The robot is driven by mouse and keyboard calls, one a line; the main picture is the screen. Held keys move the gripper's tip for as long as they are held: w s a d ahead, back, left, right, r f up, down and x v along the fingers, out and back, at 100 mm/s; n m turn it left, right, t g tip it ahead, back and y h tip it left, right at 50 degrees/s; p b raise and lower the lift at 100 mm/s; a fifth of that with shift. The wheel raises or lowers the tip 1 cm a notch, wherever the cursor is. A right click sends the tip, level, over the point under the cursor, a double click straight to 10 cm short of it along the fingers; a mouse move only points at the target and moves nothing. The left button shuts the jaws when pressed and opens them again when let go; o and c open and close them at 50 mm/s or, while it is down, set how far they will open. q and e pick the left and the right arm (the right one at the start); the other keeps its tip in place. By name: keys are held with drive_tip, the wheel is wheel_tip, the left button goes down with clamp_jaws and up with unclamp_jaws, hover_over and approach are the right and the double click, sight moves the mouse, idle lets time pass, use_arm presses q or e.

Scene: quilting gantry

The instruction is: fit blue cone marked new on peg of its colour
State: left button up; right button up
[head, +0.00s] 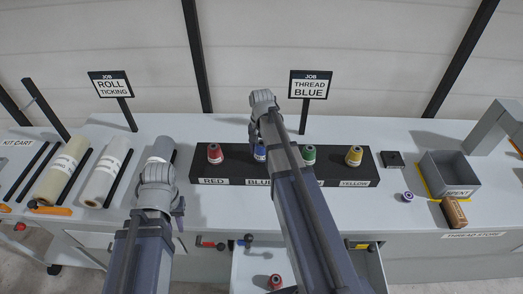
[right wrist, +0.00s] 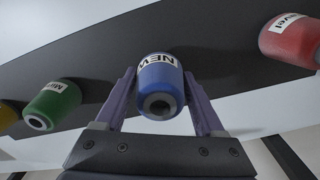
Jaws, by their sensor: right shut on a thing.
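The blue cone marked NEW (right wrist: 160,85) is between the two fingers of my right gripper (right wrist: 158,100), which is shut on it. In the head view the blue cone (head: 260,153) shows at the BLUE place of the black rack (head: 228,168), partly hidden by my right arm. The cone is over or on the rack; I cannot tell whether it is fully down on its peg, which is hidden. My left gripper (head: 178,208) is low at the left, away from the rack, and its jaw opening is not clear.
Red (head: 215,153), green (head: 308,155) and yellow (head: 354,155) cones stand on the rack. A grey SPENT bin (head: 462,192), a small blue-and-white spool (head: 408,197) and a brown roll (head: 454,212) are at right. Fabric rolls (head: 104,170) lie left.

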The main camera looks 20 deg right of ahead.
sight(260, 144)
drive_tip(key=shift+f+b, duration=0.95)
drive_tip(key=shift+f, duration=0.15)
drive_tip(key=o, duration=1.4)
wheel_tip(260, 144, up, 8)
drive_tip(key=p, duration=0.8)
drive_tip(key=shift+s+a+f, duration=0.1)
drive_tip(key=shift+a+f, duration=0.05)
drive_tip(key=shift+a, duration=0.1)
drive_tip(key=s+a+f+n+b, duration=0.3)
drive_tip(key=s+a+n, duration=0.3)
drive_tip(key=a, duration=0.5)
drive_tip(key=s+a+f+n+h+b, duration=0.1)
drive_tip(key=s+a+f+n+b, duration=0.2)
drive_tip(key=s+a+n, duration=0.4)
drive_tip(key=s+a, duration=0.3)
drive_tip(key=a, duration=0.1)
drive_tip(key=shift+s+b, duration=0.15)
drive_tip(key=shift+b, duration=0.2)
